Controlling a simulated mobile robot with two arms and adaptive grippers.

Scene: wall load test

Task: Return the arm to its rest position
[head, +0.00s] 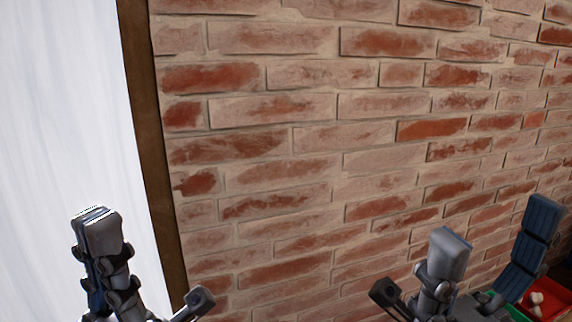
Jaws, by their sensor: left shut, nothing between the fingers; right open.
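My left gripper (97,222) is at the lower left, in front of the white surface. Its fingers point up and are shut together with nothing between them. My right gripper (497,225) is at the lower right, in front of the brick wall (300,140). Its grey finger and dark blue finger stand well apart, open and empty. Both grippers are upright in the lower part of the head view. Most of both arms is cut off by the bottom edge.
A dark brown wooden post (146,130) stands between the brick wall and a plain white surface (60,110) at the left. A red container (556,296) with small pale items is at the bottom right corner, beside a green edge (517,314). Floor is hidden.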

